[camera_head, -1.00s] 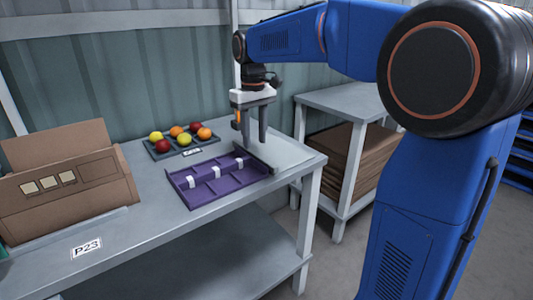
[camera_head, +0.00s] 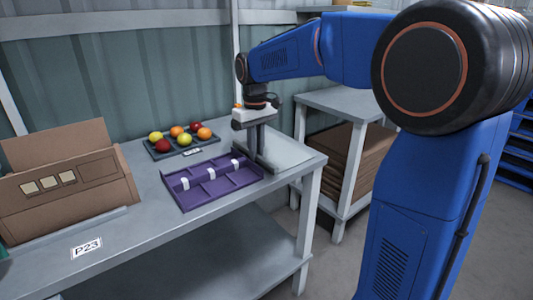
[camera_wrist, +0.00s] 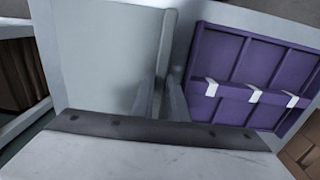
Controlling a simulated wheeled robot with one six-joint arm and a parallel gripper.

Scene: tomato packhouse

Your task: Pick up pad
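The pad is most likely the pale grey flat panel (camera_head: 285,150) with a raised lip, lying at the right end of the table beside the purple tray; it also fills the upper left of the wrist view (camera_wrist: 105,50). My gripper (camera_head: 257,163) is down at the lip on the side towards the tray. In the wrist view the fingers (camera_wrist: 162,95) stand close together, one on each side of the lip, and look shut on it. The fingertips' contact is partly hidden. The panel looks flat on the table.
The purple tray (camera_head: 212,203) with white clips lies close to the left of my gripper. A dark tray (camera_head: 170,152) of tomatoes sits behind it. A cardboard box (camera_head: 70,202) stands at the left. A shelf unit (camera_head: 345,101) with stacked cardboard is at the right.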

